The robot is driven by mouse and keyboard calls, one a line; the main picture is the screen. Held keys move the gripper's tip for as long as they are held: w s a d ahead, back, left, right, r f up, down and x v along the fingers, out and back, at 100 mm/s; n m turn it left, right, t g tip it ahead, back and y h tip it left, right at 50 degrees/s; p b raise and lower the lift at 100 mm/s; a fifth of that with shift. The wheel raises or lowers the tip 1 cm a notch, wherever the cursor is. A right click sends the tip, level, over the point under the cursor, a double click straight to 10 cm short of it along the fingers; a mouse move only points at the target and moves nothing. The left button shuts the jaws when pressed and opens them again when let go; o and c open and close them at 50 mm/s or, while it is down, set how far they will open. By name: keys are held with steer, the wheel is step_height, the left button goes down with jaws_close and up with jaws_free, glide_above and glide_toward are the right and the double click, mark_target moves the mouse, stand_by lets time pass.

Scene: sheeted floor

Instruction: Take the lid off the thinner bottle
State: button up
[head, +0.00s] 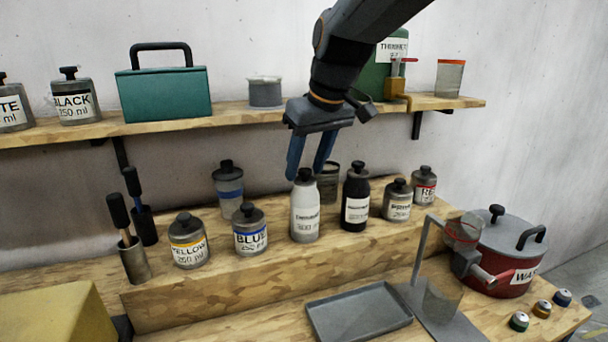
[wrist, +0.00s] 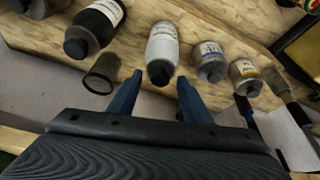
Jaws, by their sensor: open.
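A pale grey-white bottle (head: 305,213) with a black lid (head: 304,175) stands upright on the raised wooden step; its label looks like thinner but is small. The bottle also shows in the wrist view (wrist: 163,44), with its lid (wrist: 160,72) on. My gripper (head: 306,170) is open and points down, its blue fingers at the height of this lid. In the wrist view the lid appears between the two fingertips (wrist: 160,80); I cannot tell whether either touches it.
A black bottle (head: 355,205) stands close on the right, with an open cup (head: 328,182) behind. The blue paint jar (head: 250,232) is on the left. A green canister (head: 376,77) with a thinner-like label is on the shelf. An empty grey tray (head: 358,314) lies in front.

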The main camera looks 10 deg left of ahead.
steer(key=c, duration=1.1)
steer(key=shift+c, duration=0.2)
steer(key=shift+r, duration=0.1)
